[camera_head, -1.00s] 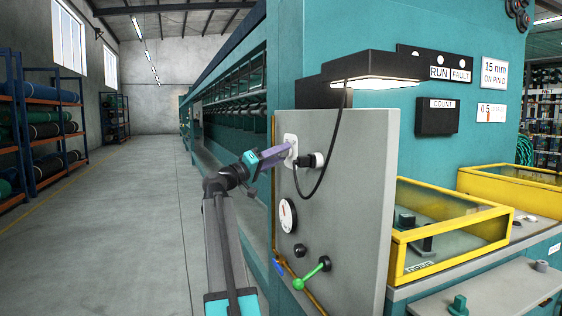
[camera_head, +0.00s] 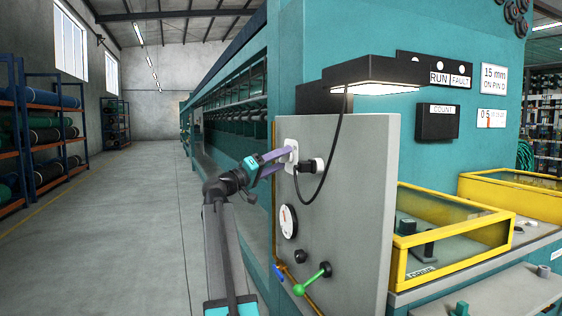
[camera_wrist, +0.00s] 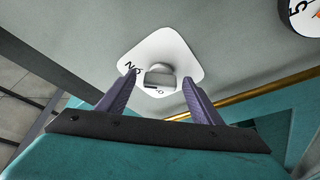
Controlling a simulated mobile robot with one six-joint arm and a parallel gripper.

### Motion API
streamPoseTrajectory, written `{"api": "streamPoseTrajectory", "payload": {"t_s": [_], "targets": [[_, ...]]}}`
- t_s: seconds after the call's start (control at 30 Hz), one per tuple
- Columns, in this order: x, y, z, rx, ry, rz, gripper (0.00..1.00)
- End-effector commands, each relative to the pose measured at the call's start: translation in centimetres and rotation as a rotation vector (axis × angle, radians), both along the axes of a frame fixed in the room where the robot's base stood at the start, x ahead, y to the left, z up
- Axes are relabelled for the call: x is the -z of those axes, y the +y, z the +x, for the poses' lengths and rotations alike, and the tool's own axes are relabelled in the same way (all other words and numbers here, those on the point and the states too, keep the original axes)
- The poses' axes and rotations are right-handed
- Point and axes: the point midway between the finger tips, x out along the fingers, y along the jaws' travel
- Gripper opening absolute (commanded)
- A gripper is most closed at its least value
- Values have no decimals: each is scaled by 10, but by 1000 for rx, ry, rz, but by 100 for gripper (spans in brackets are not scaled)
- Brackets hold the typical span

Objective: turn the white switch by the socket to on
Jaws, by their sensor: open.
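The white switch (camera_head: 291,145) is a rounded plate on the grey panel, partly hidden by my gripper in the head view. In the wrist view its plate (camera_wrist: 178,52) carries a pale grey knob (camera_wrist: 160,76) in the middle. ON lettering shows upside down near its left corner, with another mark below the knob. My gripper (camera_head: 285,161) is open, its purple fingers pointing at the switch. In the wrist view my gripper (camera_wrist: 156,84) has one finger on each side of the knob, with gaps between. The socket is hidden behind a black plug (camera_head: 305,165) just right of the switch.
A black cable (camera_head: 331,155) loops from the plug up to the lamp (camera_head: 375,75). A round gauge (camera_head: 288,221) and a green-handled valve (camera_head: 312,280) sit lower on the panel. The floor to the left is clear.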

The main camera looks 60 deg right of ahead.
Motion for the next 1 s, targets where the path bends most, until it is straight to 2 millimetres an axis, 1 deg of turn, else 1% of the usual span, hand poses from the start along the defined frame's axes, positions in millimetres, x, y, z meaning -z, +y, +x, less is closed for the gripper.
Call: {"api": "streamPoseTrajectory", "payload": {"t_s": [0.17,0.27,0.47,0.8,1.0], "targets": [[2,8,3,-1,0,0,59],[4,17,6,-2,1,0,59],[12,43,15,-3,1,0,59],[28,92,33,-2,0,1,59],[35,115,41,-2,-1,0,59]]}}
